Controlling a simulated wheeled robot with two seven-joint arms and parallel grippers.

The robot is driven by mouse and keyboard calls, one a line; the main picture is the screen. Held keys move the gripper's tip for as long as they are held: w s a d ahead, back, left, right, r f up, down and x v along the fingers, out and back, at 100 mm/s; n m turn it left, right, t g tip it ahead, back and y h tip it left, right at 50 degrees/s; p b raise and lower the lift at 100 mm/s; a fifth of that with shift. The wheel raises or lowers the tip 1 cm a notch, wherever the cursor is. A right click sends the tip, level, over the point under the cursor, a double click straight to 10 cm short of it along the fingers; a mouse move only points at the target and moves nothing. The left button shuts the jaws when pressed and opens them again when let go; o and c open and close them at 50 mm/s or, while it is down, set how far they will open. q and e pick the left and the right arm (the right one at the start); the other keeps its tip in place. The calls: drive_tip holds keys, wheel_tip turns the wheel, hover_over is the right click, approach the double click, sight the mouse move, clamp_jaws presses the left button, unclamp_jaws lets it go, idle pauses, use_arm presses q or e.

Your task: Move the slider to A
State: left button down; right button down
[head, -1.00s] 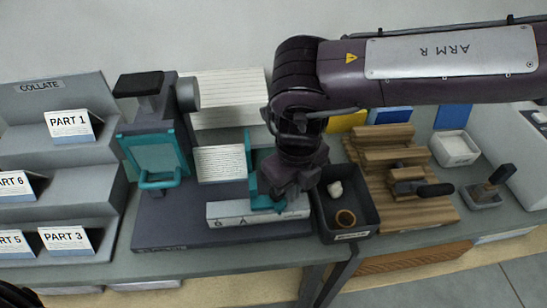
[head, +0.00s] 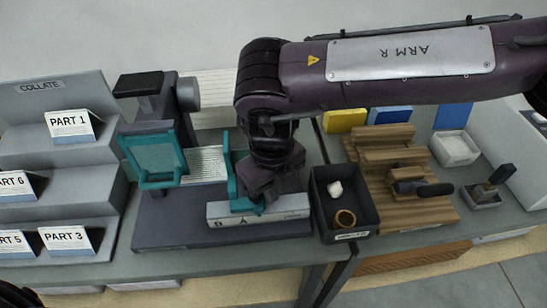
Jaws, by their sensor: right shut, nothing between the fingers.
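The slider (head: 231,182) is a teal piece with a tall upright plate and a low foot on a pale grey rail (head: 285,213). My left gripper is not in view.
A stack of white paper (head: 205,163) lies left of the slider's plate, beside a teal hinged frame (head: 155,160). A dark bin (head: 345,214) with small items stands right of the rail. Stepped grey shelves (head: 45,150) with part cards stand at the left.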

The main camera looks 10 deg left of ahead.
drive_tip(key=shift+s+a, duration=0.25)
drive_tip(key=shift+a, duration=0.5)
drive_tip(key=shift+s+a, duration=0.25)
drive_tip(key=shift+a, duration=0.45)
drive_tip(key=shift+w+d, duration=0.2)
drive_tip(key=shift+d, duration=0.4)
drive_tip(key=shift+r, duration=0.15)
wheel_tip(320, 180, up, 7)
drive_tip(key=p, duration=0.5)
drive_tip(key=shift+p, duration=0.35)
